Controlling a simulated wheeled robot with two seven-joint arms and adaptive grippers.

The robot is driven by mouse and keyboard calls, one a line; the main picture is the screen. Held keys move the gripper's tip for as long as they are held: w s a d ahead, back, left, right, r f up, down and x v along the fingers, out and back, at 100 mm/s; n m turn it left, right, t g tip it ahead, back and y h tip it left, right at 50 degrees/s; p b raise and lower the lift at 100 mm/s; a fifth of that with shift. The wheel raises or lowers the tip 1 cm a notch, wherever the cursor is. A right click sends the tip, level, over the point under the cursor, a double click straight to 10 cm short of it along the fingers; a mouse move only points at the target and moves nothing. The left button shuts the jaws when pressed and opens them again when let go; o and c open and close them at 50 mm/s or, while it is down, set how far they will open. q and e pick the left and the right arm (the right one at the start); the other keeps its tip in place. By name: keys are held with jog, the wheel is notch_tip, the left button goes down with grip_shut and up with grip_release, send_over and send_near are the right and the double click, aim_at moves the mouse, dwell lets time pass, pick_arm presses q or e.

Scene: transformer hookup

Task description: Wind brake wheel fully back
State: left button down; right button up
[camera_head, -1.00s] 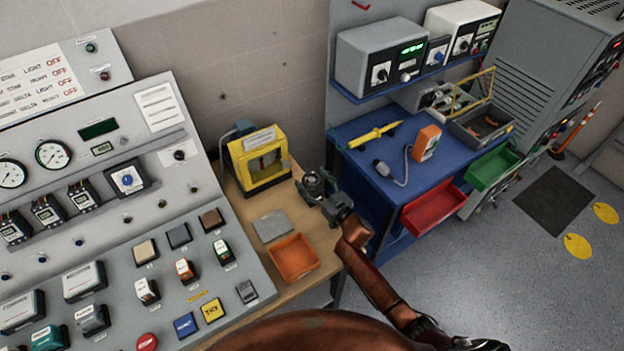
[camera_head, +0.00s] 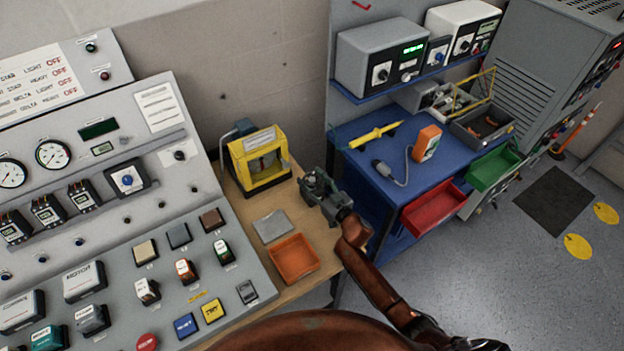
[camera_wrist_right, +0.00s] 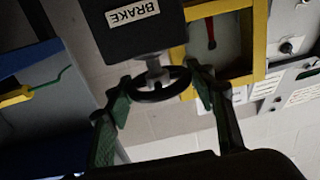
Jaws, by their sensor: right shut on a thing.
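The brake wheel (camera_wrist_right: 160,84) is a dark ring on a short grey shaft under a dark box with an upside-down BRAKE label (camera_wrist_right: 132,14) in the right wrist view. My right gripper (camera_wrist_right: 157,82) has its green-grey fingers on opposite sides of the wheel, shut on its rim. In the head view, my right gripper (camera_head: 318,185) is just right of the yellow-framed unit (camera_head: 258,160) on the wooden bench. I cannot make out the wheel clearly there. My left gripper is not in view.
An orange tray (camera_head: 292,259) and a grey plate (camera_head: 272,226) lie on the bench left of my right arm. A blue cart (camera_head: 365,160) with red and green bins stands to the right. A control panel (camera_head: 110,250) fills the left.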

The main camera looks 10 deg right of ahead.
jog(key=shift+d+r+n+g+y+p, duration=0.15)
jog(key=shift+n+g+y+p, duration=0.4)
jog(key=shift+n+y, duration=0.4)
jog(key=shift+w+n+g+y, duration=0.1)
jog(key=shift+n+g+y, duration=0.55)
jog(key=shift+y, duration=0.4)
jog(key=n+g+y+b, duration=0.1)
jog(key=g+y+b, duration=0.1)
jog(key=n+g+y+b, duration=0.2)
jog(key=shift+f+b, duration=0.35)
jog(key=shift+f, duration=0.05)
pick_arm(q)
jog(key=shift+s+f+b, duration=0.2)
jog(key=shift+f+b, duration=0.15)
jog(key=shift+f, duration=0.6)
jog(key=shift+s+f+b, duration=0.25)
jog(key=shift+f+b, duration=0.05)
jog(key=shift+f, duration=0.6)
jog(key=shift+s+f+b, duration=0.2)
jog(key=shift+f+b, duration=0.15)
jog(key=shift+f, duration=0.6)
pick_arm(e)
jog(key=shift+r+n+g+y, duration=0.2)
jog(key=shift+n+g+y, duration=0.3)
jog(key=shift+n+g, duration=0.4)
jog(key=shift+r, duration=0.1)
jog(key=o, duration=1.2)
